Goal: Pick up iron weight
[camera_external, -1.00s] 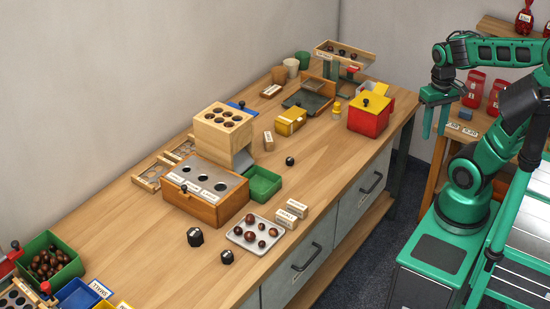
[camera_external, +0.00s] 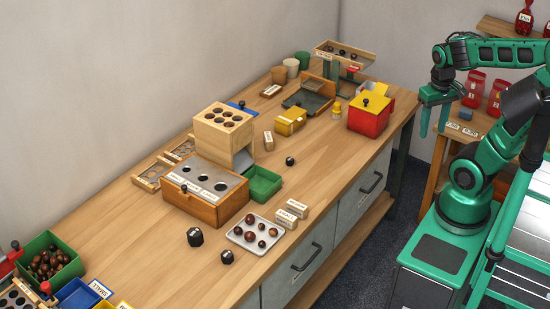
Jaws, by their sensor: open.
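Two dark iron weights stand upright on the wooden bench: a larger one (camera_external: 195,237) in front of the brown box with round holes, and a smaller one (camera_external: 227,257) to its right and nearer the bench's front edge. A third small dark piece (camera_external: 290,161) lies farther back, right of the green tray; it may also be a weight. Each has a small pale mark that I cannot read. My gripper (camera_external: 434,132) is at the right, raised beyond the bench's right end, pointing down, open and empty. It is far from all of these pieces.
A white tray of chestnuts (camera_external: 233,236) lies right of the weights. The brown sorting box (camera_external: 216,213), green tray (camera_external: 275,183), small labelled blocks (camera_external: 297,208) and red-yellow box (camera_external: 369,117) stand on the bench (camera_external: 326,160). The wood left of the weights is clear.

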